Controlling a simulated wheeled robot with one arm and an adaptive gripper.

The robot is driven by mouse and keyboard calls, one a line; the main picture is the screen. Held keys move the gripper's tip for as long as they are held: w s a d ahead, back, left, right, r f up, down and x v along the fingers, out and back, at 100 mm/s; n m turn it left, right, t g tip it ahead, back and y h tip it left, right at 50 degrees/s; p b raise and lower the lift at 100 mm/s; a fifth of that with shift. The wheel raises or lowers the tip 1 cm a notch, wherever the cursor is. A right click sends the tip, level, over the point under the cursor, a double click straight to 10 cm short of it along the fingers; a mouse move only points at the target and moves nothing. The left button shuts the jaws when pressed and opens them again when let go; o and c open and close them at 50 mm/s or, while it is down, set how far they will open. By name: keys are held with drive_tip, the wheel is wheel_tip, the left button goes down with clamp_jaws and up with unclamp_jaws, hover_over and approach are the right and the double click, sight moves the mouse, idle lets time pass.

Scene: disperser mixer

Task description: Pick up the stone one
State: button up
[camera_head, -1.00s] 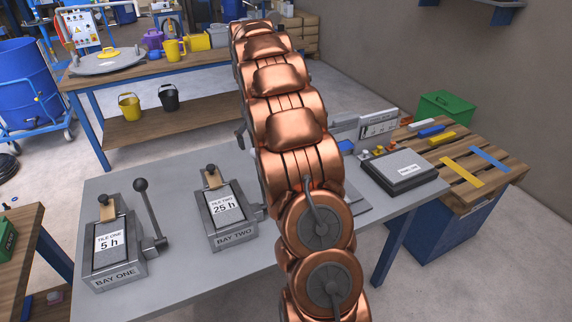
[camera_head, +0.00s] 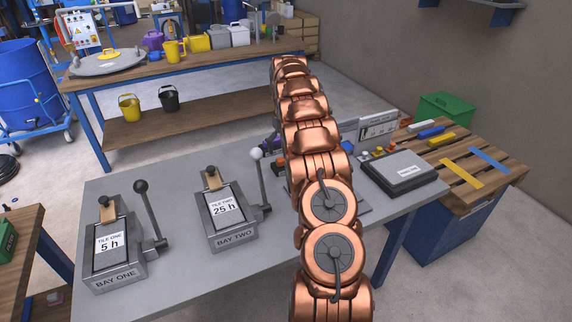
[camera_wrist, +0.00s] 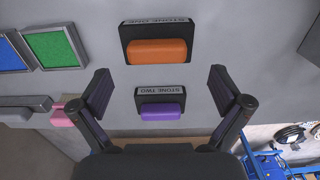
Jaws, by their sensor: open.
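Stone one is an orange block (camera_wrist: 157,51) in a dark holder (camera_wrist: 128,35) labelled STONE ONE, in the upper middle of the wrist view. Stone two is a purple block (camera_wrist: 160,111) in a smaller-looking dark holder (camera_wrist: 160,92) labelled STONE TWO, below it in that view. My gripper (camera_wrist: 161,85) is open and empty, its fingers spread either side of the stone two holder, with the orange block beyond the fingertips. In the head view my arm covers much of this area; a small orange patch shows beside it.
The grey table holds bay one (camera_head: 115,277) and bay two (camera_head: 233,240), each with an upright lever. A dark case (camera_head: 399,174) lies at the right. Green and blue panels (camera_wrist: 54,47) lie left of the stones in the wrist view. A pallet (camera_head: 490,190) stands beyond.

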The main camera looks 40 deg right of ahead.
drive_tip(key=shift+d+f+p, duration=0.15)
drive_tip(key=shift+f+p, duration=0.95)
drive_tip(key=shift+f, duration=1.6)
drive_tip(key=c, duration=1.4)
